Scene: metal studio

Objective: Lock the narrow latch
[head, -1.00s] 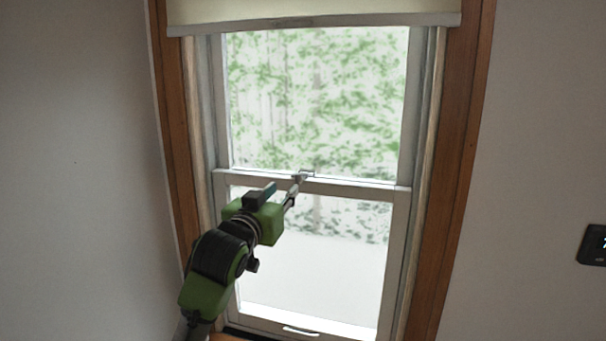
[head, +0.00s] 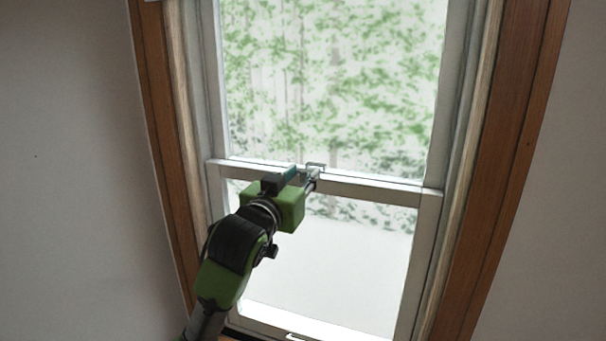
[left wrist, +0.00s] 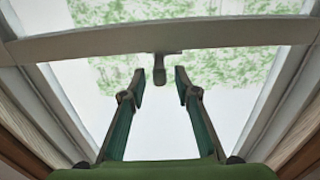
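The narrow latch (head: 314,168) is a small metal piece on the meeting rail (head: 375,188) of the sash window. In the left wrist view the latch (left wrist: 159,68) hangs at the middle of the rail, its lever pointing down toward my gripper. My left gripper (head: 310,183) reaches up to the latch from below left. In the left wrist view its two fingers (left wrist: 160,84) are apart, one on each side of the latch's line, with the lever between or just beyond the tips. Contact cannot be told. My right gripper is not in view.
The lower glass pane (head: 350,260) is behind the arm. Plain wall (head: 70,180) lies to the left.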

